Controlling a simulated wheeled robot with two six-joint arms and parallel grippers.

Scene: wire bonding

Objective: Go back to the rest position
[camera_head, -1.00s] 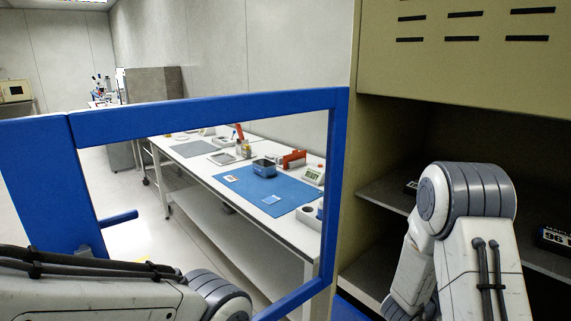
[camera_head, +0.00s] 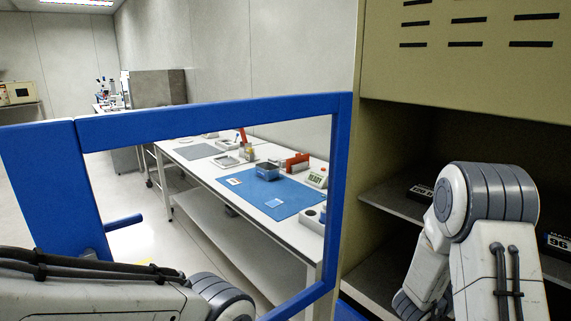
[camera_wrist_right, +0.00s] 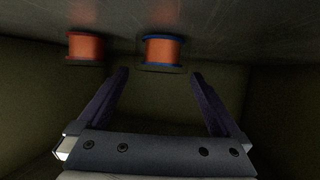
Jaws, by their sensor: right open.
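My right gripper (camera_wrist_right: 158,90) is open and empty in the right wrist view. It points into a dim olive compartment. Neither is between the fingers. In the head view my right arm (camera_head: 490,240) is bent in front of the cabinet, and its gripper is hidden. My left arm (camera_head: 100,290) crosses the lower left corner, and its gripper is out of view.
A blue-framed door (camera_head: 215,118) stands open at the left of the olive cabinet (camera_head: 460,55). Through the door frame a white workbench (camera_head: 190,165) carries a blue mat (camera_head: 290,203).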

